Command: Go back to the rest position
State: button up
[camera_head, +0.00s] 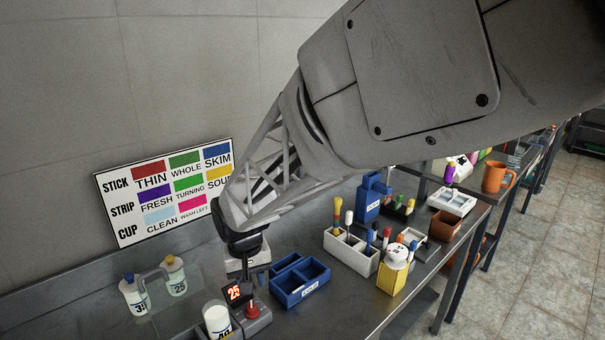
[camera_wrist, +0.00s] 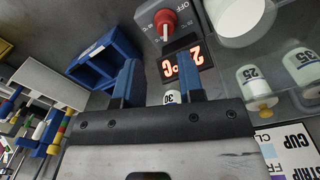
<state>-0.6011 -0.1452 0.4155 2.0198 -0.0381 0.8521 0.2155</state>
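My gripper (camera_wrist: 159,76) shows in the wrist view as two blue fingers standing apart, with a gap between them. A small white item marked 30 (camera_wrist: 171,97) shows in that gap near the right finger; it does not fill the gap, and I cannot tell how far beyond the fingers it is. In the head view my arm reaches down from the upper right, and my gripper's body (camera_head: 245,262) is over the bench, behind the red-digit display (camera_head: 235,292) and left of the blue divided box (camera_head: 301,283). The fingertips are not clear there.
A heater with a red knob (camera_head: 252,309) and a white cup (camera_head: 217,319) stand at the front. Bottles (camera_head: 134,297) stand at left. A white holder (camera_head: 351,253) with coloured sticks and a yellow container (camera_head: 391,279) stand at right. A colour chart (camera_head: 165,190) leans on the wall.

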jog(key=s+d+r+m+t, duration=0.1)
jog(key=s+d+r, duration=0.3)
jog(key=d, duration=0.6)
jog(key=s+d+r+m, duration=0.2)
jog(key=d+r, duration=0.3)
jog(key=d, duration=0.5)
jog(key=s+d+r+m+t, duration=0.1)
jog(key=s+d+r+m, duration=0.1)
jog(key=s+d, duration=1.1)
jog(key=shift+s+d+r, duration=0.2)
jog(key=shift+s+r, duration=0.05)
jog(key=shift+r, duration=0.25)
